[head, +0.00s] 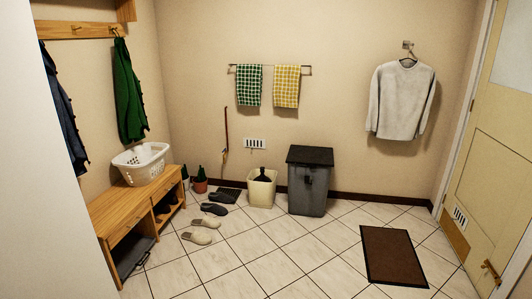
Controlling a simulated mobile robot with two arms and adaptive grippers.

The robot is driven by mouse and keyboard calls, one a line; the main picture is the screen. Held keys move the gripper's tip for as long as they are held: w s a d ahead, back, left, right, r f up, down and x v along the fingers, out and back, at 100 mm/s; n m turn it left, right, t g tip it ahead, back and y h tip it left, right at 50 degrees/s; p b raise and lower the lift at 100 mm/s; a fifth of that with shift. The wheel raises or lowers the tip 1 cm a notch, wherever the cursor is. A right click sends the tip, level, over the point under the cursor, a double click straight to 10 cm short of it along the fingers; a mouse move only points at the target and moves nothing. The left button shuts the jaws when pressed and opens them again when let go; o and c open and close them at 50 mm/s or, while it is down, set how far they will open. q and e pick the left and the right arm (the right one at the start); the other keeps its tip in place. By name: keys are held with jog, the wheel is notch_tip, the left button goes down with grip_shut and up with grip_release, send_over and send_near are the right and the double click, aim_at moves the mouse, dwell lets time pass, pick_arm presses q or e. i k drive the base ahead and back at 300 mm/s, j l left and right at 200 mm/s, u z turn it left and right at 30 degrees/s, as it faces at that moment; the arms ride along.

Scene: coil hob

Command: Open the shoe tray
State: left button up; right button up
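A dark grey tray (130,256), which looks like the shoe tray, sits low in the near compartment of the wooden bench (137,203) at the left of the head view. A thin dark handle (142,262) shows at its front, just above the floor. How far the tray is pulled out is hard to tell. Neither of my grippers is in view.
Beige shoes (196,238) and dark shoes (214,209) lie on the tiles right of the bench. A white laundry basket (141,165) stands on the bench. A grey bin (308,187) stands by the back wall. A brown mat (394,257) lies right; the middle floor is clear.

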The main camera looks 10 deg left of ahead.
aim_at(126, 255)
jog(key=i+j+u, duration=0.15)
jog(key=i+u, duration=0.25)
jog(key=i, duration=0.25)
jog(key=i+l+u, duration=0.1)
jog(key=i+u, duration=0.3)
jog(key=i, duration=0.25)
jog(key=i+l+u, duration=0.25)
jog(key=i+u, duration=0.15)
jog(key=i, duration=0.3)
